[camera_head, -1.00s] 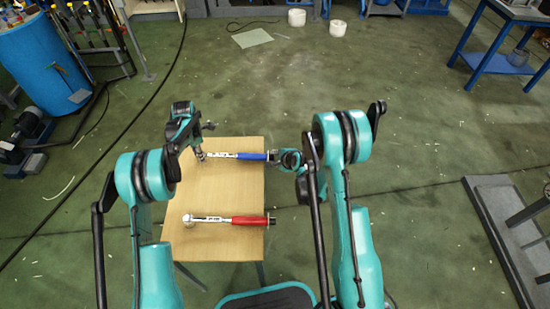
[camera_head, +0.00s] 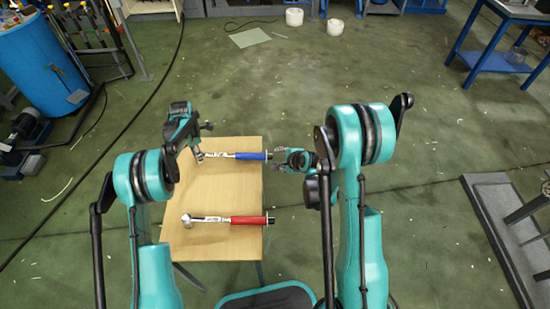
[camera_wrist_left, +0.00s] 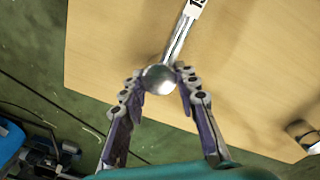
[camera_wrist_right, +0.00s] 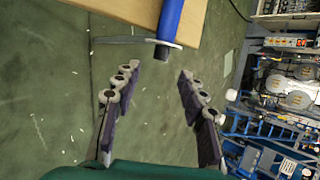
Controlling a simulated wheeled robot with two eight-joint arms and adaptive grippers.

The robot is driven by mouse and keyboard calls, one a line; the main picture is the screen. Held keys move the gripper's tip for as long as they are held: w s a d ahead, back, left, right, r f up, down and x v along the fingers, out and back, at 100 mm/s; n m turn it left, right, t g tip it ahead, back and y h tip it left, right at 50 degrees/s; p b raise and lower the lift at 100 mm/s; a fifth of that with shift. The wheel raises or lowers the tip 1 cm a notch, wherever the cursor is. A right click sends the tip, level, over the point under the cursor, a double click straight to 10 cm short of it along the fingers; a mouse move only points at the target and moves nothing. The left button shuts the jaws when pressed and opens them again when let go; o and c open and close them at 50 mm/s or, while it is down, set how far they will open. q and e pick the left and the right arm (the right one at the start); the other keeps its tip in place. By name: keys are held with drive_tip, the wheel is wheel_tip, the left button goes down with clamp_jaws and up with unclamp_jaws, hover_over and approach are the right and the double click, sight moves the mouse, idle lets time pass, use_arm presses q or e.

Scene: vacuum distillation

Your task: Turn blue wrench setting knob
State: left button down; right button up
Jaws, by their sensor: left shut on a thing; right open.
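The blue-handled wrench (camera_head: 249,156) lies across the far part of the wooden table, its round metal head to the left. In the left wrist view the head (camera_wrist_left: 158,78) sits between the fingers of my left gripper (camera_wrist_left: 160,80), which is shut on it. The dark setting knob (camera_wrist_right: 162,52) is at the end of the blue handle (camera_wrist_right: 171,18), past a metal disc, and sticks out at the table's right edge. My right gripper (camera_wrist_right: 157,78) is open and empty. It is just right of the knob, apart from it; it also shows in the head view (camera_head: 279,161).
A red-handled wrench (camera_head: 248,220) lies nearer on the same table (camera_head: 225,189). A blue drum (camera_head: 38,65) stands at the far left, and a grey platform (camera_head: 497,220) at the right. The green floor beyond the table is mostly clear.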

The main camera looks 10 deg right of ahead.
drive_tip(key=v, duration=0.5)
drive_tip(key=shift+r, duration=0.15)
drive_tip(key=g+y, duration=0.1)
drive_tip(key=g, duration=0.6)
approach(270, 157)
drive_tip(key=x, duration=0.8)
drive_tip(key=shift+w+d+f+m, duration=0.3)
drive_tip(key=shift+f+m, duration=0.1)
drive_tip(key=shift+f, duration=0.05)
clamp_jaws()
